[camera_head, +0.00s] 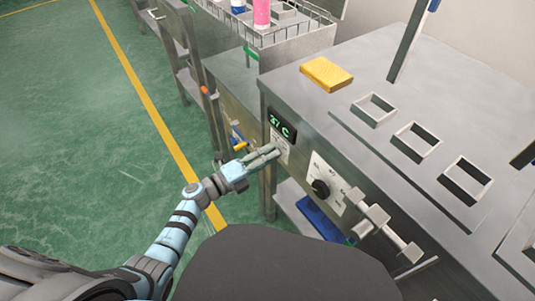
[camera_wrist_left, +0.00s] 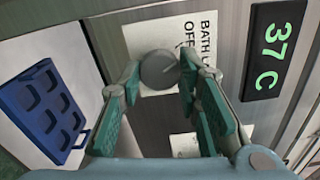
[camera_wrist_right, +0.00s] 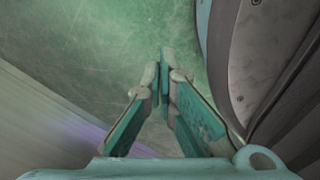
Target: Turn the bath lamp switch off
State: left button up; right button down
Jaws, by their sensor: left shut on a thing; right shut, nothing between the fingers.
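The bath lamp switch is a round grey knob (camera_wrist_left: 158,69) on a white label (camera_wrist_left: 143,38) that reads "BATH L…" and "OFF", the rest being covered. My left gripper (camera_head: 274,152) reaches the front panel of the steel bench, below the green display. In the left wrist view the fingers of the left gripper (camera_wrist_left: 160,85) are shut on the knob, one at each side. In the head view the gripper hides the knob. My right gripper (camera_wrist_right: 165,75) shows only in its own wrist view, shut and empty, above the green floor.
The display (camera_head: 282,126) reads 37 C. A dial knob (camera_head: 321,188) and a protruding metal fixture (camera_head: 370,220) sit to the right. A yellow block (camera_head: 326,73) lies on the bench top. A blue tray (camera_wrist_left: 45,110) is below. Green floor (camera_head: 70,130) is free at left.

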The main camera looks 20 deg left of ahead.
dwell(0.5)
pick_arm(q)
jog(key=o, duration=1.1)
jog(key=shift+o, duration=0.2)
jog(key=v, duration=1.2)
jog(key=shift+n, duration=0.3)
